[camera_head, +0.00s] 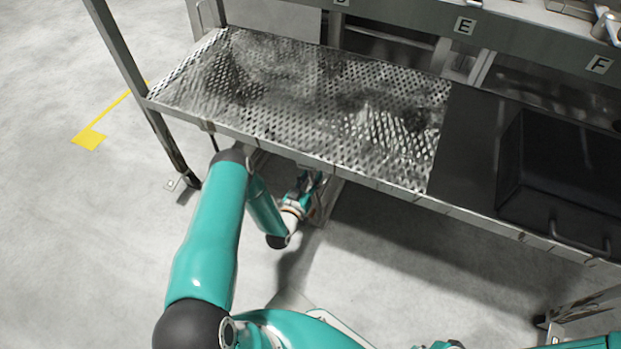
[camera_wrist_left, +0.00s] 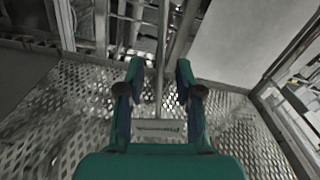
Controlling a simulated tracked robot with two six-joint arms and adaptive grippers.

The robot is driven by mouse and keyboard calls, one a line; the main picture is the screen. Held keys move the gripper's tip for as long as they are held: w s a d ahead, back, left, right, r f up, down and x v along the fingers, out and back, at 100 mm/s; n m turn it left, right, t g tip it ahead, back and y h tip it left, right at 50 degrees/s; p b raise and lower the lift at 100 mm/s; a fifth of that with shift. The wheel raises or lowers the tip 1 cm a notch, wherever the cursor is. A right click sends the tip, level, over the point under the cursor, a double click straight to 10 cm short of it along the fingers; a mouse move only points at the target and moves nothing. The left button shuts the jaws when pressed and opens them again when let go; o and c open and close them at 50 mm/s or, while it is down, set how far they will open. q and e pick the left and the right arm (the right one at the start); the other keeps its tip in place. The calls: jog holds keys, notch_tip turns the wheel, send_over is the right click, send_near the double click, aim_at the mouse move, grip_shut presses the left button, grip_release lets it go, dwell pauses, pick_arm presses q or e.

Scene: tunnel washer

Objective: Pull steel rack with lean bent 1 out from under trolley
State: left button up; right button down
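The trolley (camera_head: 290,155) has a perforated steel top and a dark mat on its right part. My left arm reaches down to its front edge, and my left gripper (camera_head: 308,184) is low, partly hidden under that edge. A pale metal frame piece (camera_head: 327,203) stands beside it under the trolley; it may be part of the steel rack, but most is hidden. In the left wrist view, the two teal fingers are apart, with a thin metal bar (camera_wrist_left: 160,75) showing between them. I cannot tell whether they touch it. My right gripper is not in view.
A black bin (camera_head: 565,170) with a handle sits on the trolley's right part. A trolley leg (camera_head: 170,145) stands at the left. Bays marked E and F (camera_head: 465,25) line the back. The floor left of the trolley is clear, with a yellow marking (camera_head: 90,138).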

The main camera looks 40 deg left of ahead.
pick_arm(q)
jog(key=shift+w, duration=0.1)
grip_shut()
dwell(0.6)
